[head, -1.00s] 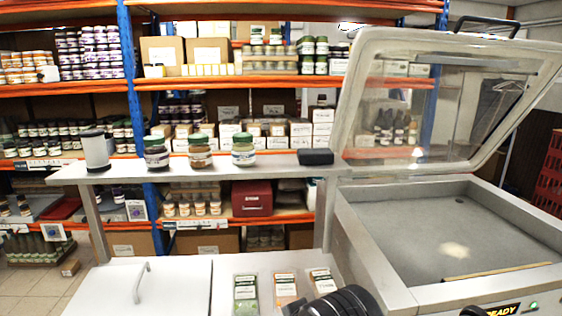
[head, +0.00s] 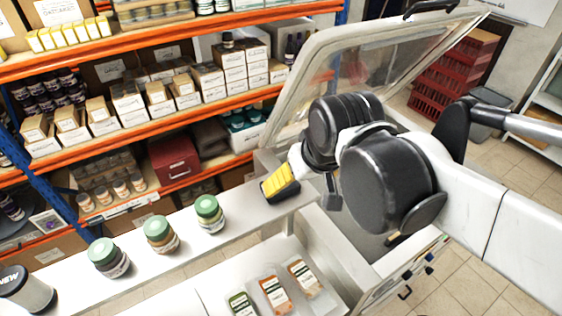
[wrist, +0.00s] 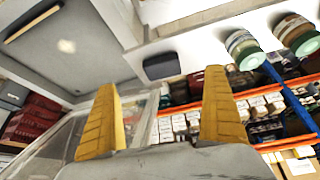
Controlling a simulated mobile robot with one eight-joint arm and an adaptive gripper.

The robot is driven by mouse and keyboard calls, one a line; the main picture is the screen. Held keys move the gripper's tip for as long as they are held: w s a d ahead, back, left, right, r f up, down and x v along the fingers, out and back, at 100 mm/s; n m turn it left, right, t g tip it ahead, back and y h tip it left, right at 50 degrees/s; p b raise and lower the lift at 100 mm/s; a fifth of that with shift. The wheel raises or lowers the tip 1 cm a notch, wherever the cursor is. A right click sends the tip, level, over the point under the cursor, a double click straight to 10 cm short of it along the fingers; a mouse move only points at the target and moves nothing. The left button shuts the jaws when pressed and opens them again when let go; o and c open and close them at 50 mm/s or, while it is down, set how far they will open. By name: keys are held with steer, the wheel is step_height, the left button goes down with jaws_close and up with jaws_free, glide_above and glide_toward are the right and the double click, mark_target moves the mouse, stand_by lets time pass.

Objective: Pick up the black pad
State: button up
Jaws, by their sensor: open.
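The black pad (wrist: 161,66) lies on the pale shelf above the bench, near the shelf's right end. In the wrist view it shows whole, between and beyond my two yellow fingers. My gripper (wrist: 161,84) is open, with nothing between the fingers. In the head view my gripper (head: 280,178) is over the pad (head: 286,194) and hides most of it; only dark edges show. I cannot tell the exact gap between fingertips and pad.
Green-lidded jars (head: 209,213) stand in a row left of the pad on the shelf (head: 175,262). A machine with a raised clear lid (head: 350,62) stands close to my arm. Packets (head: 275,294) lie below the shelf. Stocked orange racks stand behind.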

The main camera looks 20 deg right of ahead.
steer(key=w+f+g, duration=0.1)
steer(key=w, duration=0.3)
steer(key=w+f+g, duration=0.1)
steer(key=w+g, duration=0.1)
steer(key=w, duration=0.2)
steer(key=w+f+n+g, duration=0.1)
steer(key=w+f+g, duration=0.1)
steer(key=w, duration=0.2)
steer(key=shift+d+f, duration=0.1)
steer(key=shift+w+f, duration=0.2)
steer(key=shift+f, duration=0.15)
step_height(320, 180, down, 10)
steer(key=shift+f+p, duration=0.25)
steer(key=shift+p, duration=0.15)
steer(key=c, duration=0.8)
